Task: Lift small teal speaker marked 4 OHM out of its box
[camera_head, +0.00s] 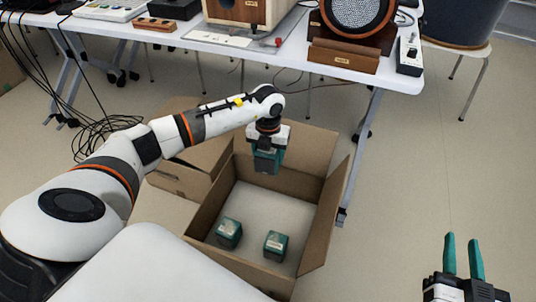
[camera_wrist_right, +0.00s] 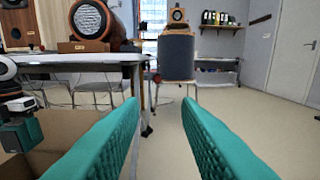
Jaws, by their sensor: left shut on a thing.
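My left gripper (camera_head: 268,143) points down over the far part of the open cardboard box (camera_head: 318,225) and is shut on a small teal and dark speaker (camera_head: 266,163). The held speaker hangs above the box floor, in front of the far wall; its marking is too small to read. It also shows at the left edge of the right wrist view (camera_wrist_right: 20,135). Two similar small teal speakers stand on the box floor, one at left (camera_head: 229,233) and one at right (camera_head: 276,246). My right gripper (camera_head: 462,258) is open and empty, right of the box.
A white table (camera_head: 385,76) behind the box carries a large wooden speaker (camera_head: 357,22) and other gear. Its leg stands close to the box's right flap. Black cables (camera_head: 100,135) lie on the floor at left. The floor at right is clear.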

